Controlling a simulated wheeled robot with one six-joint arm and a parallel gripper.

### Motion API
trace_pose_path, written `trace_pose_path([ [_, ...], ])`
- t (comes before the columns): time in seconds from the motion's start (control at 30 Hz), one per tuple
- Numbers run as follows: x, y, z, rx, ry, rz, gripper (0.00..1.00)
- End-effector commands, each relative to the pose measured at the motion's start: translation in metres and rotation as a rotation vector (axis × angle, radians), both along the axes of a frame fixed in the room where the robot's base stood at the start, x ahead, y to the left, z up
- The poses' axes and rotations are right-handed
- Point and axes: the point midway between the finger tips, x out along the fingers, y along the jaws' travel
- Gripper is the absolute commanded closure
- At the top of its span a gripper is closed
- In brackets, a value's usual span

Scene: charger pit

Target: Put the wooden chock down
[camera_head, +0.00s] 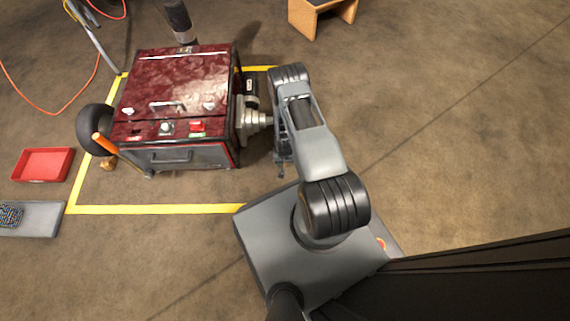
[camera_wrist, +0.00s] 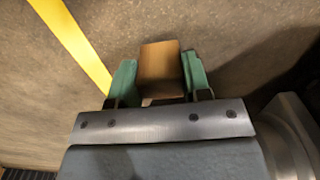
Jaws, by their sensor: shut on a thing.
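The wooden chock (camera_wrist: 160,66) is a brown block between the two green fingers of my gripper (camera_wrist: 159,76) in the wrist view. The fingers touch its sides and are shut on it. Bare brown floor shows around the chock; I cannot tell how high it is above the floor. In the head view I cannot make out the held chock or the gripper's fingers; my arm hides that area to the right of the red cart (camera_head: 180,85). Another small wooden block (camera_head: 108,163) lies by the cart's black wheel (camera_head: 96,128).
A yellow floor line (camera_wrist: 75,45) runs left of the chock in the wrist view. It also frames the cart in the head view (camera_head: 150,209). A wooden stool (camera_head: 322,16) stands behind. Floor at right is clear.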

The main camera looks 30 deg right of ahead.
Motion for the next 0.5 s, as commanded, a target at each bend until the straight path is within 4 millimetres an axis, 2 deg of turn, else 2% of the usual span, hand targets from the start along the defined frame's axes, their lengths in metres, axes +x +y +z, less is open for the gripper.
trace_pose_path([
  [0.1, 0.000, -0.003, -0.022, 0.000, 0.000, -0.004, 0.85],
  [0.2, 0.001, -0.004, -0.034, 0.001, 0.000, -0.004, 0.85],
  [0.5, 0.000, -0.004, -0.033, 0.000, -0.001, -0.006, 0.85],
])
